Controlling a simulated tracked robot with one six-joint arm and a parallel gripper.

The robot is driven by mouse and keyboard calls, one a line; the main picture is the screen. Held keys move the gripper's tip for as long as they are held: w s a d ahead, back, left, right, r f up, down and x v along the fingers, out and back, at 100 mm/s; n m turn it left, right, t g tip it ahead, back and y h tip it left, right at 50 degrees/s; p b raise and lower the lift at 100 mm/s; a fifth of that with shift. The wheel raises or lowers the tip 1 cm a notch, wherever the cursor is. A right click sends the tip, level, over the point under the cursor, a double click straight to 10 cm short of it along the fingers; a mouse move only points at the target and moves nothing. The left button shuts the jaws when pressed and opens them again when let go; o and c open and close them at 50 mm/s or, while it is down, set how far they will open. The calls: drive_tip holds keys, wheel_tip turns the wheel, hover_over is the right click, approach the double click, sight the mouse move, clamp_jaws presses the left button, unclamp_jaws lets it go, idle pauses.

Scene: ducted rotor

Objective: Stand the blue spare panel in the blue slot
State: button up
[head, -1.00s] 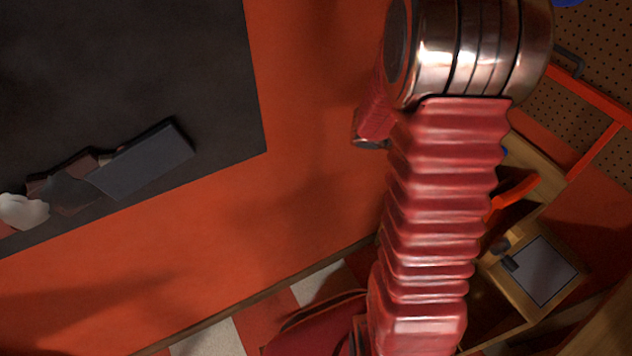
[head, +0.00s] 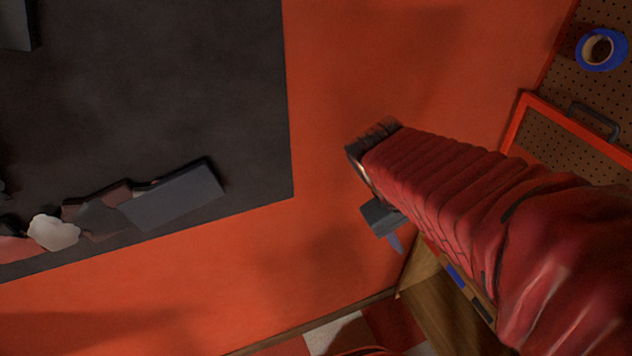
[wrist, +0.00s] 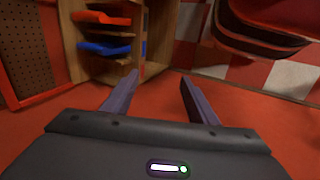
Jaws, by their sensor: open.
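A flat blue piece (wrist: 105,48), which looks like the blue spare panel, lies in a wooden rack (wrist: 77,68) at the upper left of the wrist view. An orange piece (wrist: 102,17) lies above it. A small blue mark (wrist: 144,48) shows on the rack's edge; I cannot tell whether it marks the blue slot. My gripper (wrist: 157,84) is open and empty, its fingers apart, with the rack ahead and to the left. In the head view my gripper (head: 394,243) hangs over the orange surface beside the rack (head: 432,300), which my arm partly hides.
A dark mat (head: 160,90) with a grey block (head: 175,197) and rag-like pieces lies left. A pegboard (head: 560,155) with a blue tape roll (head: 602,48) is at right. A dark red rounded object (wrist: 262,25) stands beyond the gripper. Orange surface between is clear.

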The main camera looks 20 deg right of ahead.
drive_tip(key=a+r+t+y, duration=0.2)
drive_tip(key=a, duration=0.5)
drive_tip(key=a+r+t+y, duration=0.3)
drive_tip(key=a, duration=0.5)
drive_tip(key=shift+a+r+m, duration=0.15)
drive_tip(key=shift+r+m, duration=0.05)
drive_tip(key=shift+m, duration=0.1)
drive_tip(key=shift+s, duration=0.1)
drive_tip(key=shift+c, duration=0.4)
